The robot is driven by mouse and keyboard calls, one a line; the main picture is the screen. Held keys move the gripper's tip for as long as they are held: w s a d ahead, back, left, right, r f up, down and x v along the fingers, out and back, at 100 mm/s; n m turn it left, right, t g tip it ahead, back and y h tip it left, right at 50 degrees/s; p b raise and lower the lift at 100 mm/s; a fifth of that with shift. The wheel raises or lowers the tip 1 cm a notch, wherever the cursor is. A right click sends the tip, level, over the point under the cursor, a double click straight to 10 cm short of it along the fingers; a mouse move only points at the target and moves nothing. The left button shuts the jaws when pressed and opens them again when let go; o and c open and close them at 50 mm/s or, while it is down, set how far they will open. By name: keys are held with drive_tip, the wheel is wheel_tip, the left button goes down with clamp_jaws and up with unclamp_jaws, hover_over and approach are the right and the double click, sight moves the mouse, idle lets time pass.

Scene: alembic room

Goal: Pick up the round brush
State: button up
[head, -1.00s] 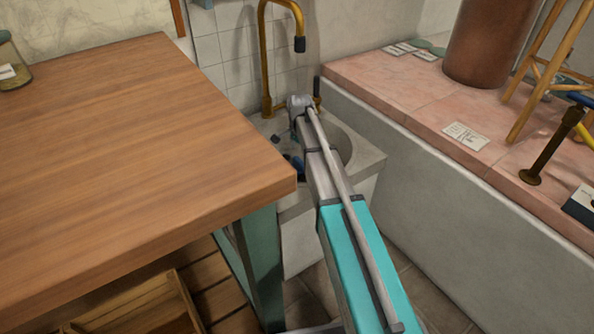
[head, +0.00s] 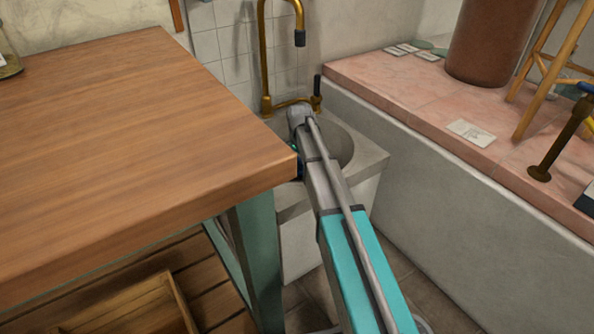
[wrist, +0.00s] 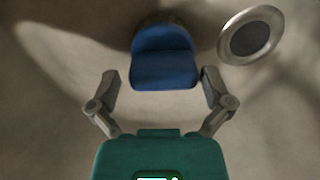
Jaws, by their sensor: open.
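A blue block-shaped piece, apparently part of the round brush (wrist: 164,62), lies in the stone sink in the wrist view. A dark rounded part shows at its far side; the rest is hidden. My gripper (wrist: 161,84) is open, with one finger on each side of the blue piece and visible gaps between. I cannot tell how far above it the fingers are.
A metal drain (wrist: 250,36) is at the upper right of the wrist view. A wooden table (head: 130,150) has its corner close to my arm on the left. A brass tap (head: 265,60) rises behind the sink. A pink tiled ledge (head: 410,95) runs along the right.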

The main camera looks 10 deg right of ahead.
sight(300, 160)
drive_tip(key=c, duration=1)
drive_tip(key=shift+r, duration=0.25)
wheel_tip(300, 160, up, 10)
drive_tip(key=p, duration=1)
drive_tip(key=shift+f, duration=0.2)
